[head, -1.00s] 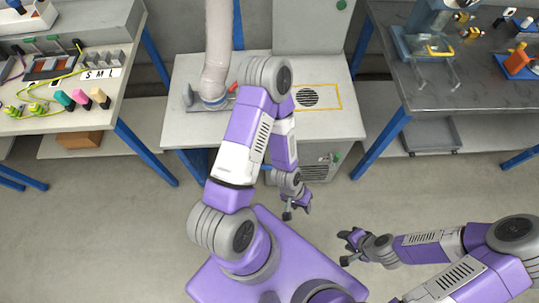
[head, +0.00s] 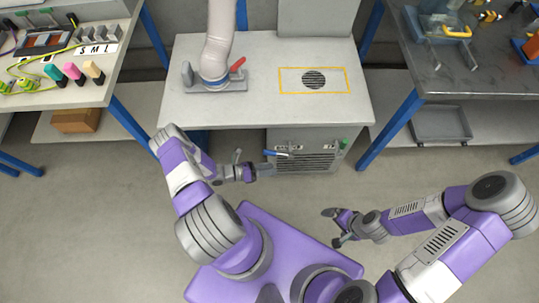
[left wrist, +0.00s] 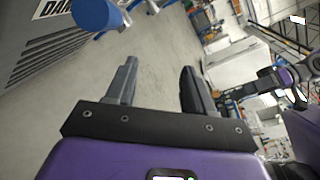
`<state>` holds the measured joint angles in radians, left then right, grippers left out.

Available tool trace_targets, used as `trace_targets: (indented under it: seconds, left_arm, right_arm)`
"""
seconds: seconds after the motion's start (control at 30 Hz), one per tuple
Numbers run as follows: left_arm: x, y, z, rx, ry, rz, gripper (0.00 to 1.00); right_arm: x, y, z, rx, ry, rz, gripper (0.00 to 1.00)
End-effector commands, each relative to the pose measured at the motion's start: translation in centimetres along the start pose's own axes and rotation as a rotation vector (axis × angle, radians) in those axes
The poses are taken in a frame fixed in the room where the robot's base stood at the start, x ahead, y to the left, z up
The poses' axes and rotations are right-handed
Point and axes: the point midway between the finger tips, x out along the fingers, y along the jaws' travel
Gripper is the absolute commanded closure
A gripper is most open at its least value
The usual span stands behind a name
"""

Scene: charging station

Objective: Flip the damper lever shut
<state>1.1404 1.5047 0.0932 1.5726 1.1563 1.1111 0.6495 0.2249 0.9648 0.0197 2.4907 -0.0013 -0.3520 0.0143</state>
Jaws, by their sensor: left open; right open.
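The damper lever (head: 278,153) has a blue grip and sits on the front of the grey vented unit (head: 312,160) under the middle table. In the left wrist view its round blue end (left wrist: 97,14) shows at the top left, beside a partly cut-off label starting "DA". My left gripper (head: 247,172) is just left of the lever, apart from it. In the left wrist view its fingers (left wrist: 160,80) are spread with nothing between them. My right gripper (head: 334,228) is open and empty over the floor at the right.
The middle table (head: 260,105) carries a hose on a base with a red handle (head: 238,65) and a yellow-framed vent. A left bench (head: 60,98) and a right bench (head: 470,85) stand on either side. The floor in front is open.

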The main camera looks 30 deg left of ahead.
Motion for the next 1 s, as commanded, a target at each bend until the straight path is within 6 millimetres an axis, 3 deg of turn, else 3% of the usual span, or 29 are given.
trace_targets:
  seconds: [0.03, 0.1, 0.27, 0.7, 1.0]
  left_arm:
    - [-1.3, 1.9, 0.5, -0.048, -0.102, 0.042, 0.47]
    - [-2.9, 3.5, 1.3, -0.093, -0.21, 0.078, 0.47]
    - [-4.4, 5.1, 2.5, -0.131, -0.328, 0.111, 0.47]
    - [1.3, 5.9, 4.5, -0.131, -0.332, 0.111, 0.47]
    - [2.3, 6.0, 4.9, -0.131, -0.331, 0.113, 0.47]
  right_arm:
    - [0.5, 0.2, 0.0, 0.0, 0.0, 0.0, 0.0]
    - [0.7, 0.3, 0.0, 0.0, 0.0, 0.0, 0.0]
    - [0.9, 0.3, -0.1, 0.0, 0.001, 0.0, 0.0]
    - [1.9, 0.7, -0.1, 0.0, 0.001, 0.0, 0.0]
    - [2.0, 0.8, -0.1, 0.0, 0.0, 0.0, 0.0]
